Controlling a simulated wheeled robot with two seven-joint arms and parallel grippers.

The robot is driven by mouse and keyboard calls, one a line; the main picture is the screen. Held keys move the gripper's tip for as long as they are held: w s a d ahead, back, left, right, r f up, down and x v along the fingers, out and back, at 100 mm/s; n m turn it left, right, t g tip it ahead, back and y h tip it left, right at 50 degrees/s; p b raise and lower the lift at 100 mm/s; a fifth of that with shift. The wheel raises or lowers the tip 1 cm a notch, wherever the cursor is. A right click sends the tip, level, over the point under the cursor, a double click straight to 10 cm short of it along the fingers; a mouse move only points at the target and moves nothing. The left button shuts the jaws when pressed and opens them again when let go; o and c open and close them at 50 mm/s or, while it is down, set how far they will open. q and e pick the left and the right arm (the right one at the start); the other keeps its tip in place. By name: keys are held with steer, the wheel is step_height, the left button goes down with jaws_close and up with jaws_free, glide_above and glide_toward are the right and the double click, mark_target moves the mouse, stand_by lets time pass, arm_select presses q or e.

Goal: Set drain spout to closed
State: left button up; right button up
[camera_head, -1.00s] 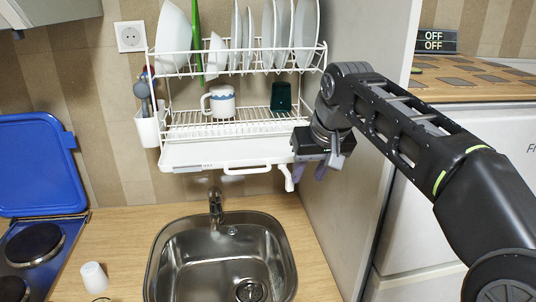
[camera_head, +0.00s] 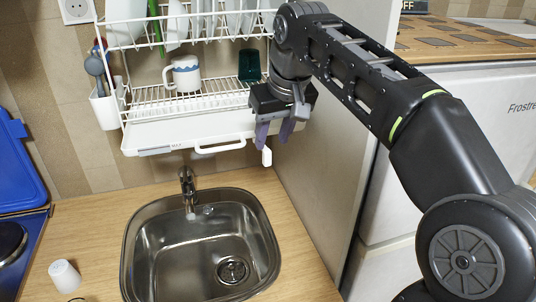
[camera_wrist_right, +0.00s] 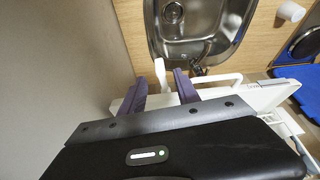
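The white drain spout (camera_head: 266,157) hangs at the right end of the white drip tray (camera_head: 170,138) under the dish rack. In the head view its upper part is hidden behind my right gripper (camera_head: 273,145). That gripper is open, with its two purple fingers pointing down close to the spout. My left gripper is not in view.
A steel sink (camera_head: 143,225) with a tap (camera_head: 187,187) lies below. The rack holds plates, a mug (camera_head: 185,75) and a dark green cup (camera_head: 249,66). A tall side panel (camera_head: 325,170) stands close right of the gripper. A white cup (camera_head: 64,275) stands on the counter.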

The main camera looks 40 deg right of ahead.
mark_target(268, 151)
steer(key=x, duration=0.6)
steer(key=shift+w+p, duration=0.1)
steer(key=shift+p, duration=0.25)
steer(key=shift+c, duration=0.4)
jaws_close()
